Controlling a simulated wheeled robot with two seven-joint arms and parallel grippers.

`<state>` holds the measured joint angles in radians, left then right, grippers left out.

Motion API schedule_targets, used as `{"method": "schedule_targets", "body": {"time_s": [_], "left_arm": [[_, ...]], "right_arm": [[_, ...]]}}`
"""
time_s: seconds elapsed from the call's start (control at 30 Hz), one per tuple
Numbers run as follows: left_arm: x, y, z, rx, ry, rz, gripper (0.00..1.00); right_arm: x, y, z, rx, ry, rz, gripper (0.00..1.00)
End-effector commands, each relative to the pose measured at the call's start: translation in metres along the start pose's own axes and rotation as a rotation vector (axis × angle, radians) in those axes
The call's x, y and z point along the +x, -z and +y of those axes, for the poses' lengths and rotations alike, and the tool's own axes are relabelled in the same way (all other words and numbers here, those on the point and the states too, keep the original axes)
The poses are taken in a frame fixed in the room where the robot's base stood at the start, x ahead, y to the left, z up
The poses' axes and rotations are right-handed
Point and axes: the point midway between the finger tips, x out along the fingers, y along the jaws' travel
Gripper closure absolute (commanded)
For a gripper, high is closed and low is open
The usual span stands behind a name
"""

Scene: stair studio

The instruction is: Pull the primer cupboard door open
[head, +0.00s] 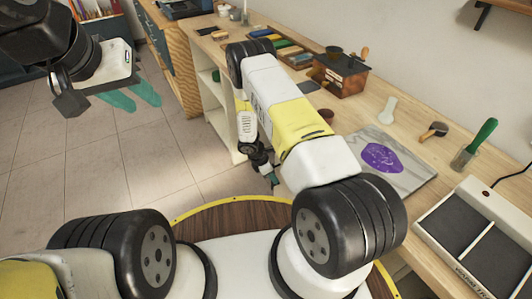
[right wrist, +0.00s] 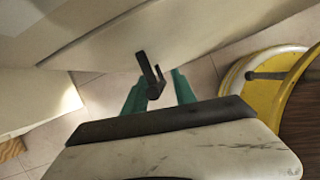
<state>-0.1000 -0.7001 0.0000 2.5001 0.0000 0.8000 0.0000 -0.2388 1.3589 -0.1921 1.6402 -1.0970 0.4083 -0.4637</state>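A pale panel (right wrist: 200,25), which looks like the cupboard door, crosses the top of the right wrist view. A black handle (right wrist: 150,72) stands out from it. My right gripper (right wrist: 158,92) has its two teal fingers apart, one on each side of the handle; I see no clear contact. In the head view my right gripper (head: 272,181) is low beside the counter, mostly hidden by my arm, and the door front cannot be made out. My left gripper (head: 130,96) is open and empty over the floor at the upper left.
The wooden counter (head: 405,108) runs along the right, with a purple-marked sheet (head: 382,157), brushes and a grey tray (head: 480,240) on it. Open pale shelving (head: 212,88) stands below its far part. The tiled floor (head: 110,165) at left is clear.

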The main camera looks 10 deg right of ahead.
Motion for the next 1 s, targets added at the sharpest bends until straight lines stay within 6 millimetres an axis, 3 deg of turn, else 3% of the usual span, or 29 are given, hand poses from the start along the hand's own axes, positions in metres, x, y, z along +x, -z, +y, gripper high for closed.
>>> {"method": "schedule_targets", "body": {"time_s": [0.2,0.4,1.0], "left_arm": [[0.0000,0.0000,0.0000,0.000,0.000,0.000,0.64],[0.0000,0.0000,0.0000,0.000,0.000,0.000,0.64],[0.0000,0.0000,0.0000,0.000,0.000,0.000,0.64]], "right_arm": [[0.0005,-0.0003,0.0001,0.001,0.000,0.000,0.67],[0.0004,-0.0003,-0.0001,0.001,0.000,0.000,1.00],[0.0001,-0.0004,0.0001,0.001,0.000,0.000,1.00]]}}
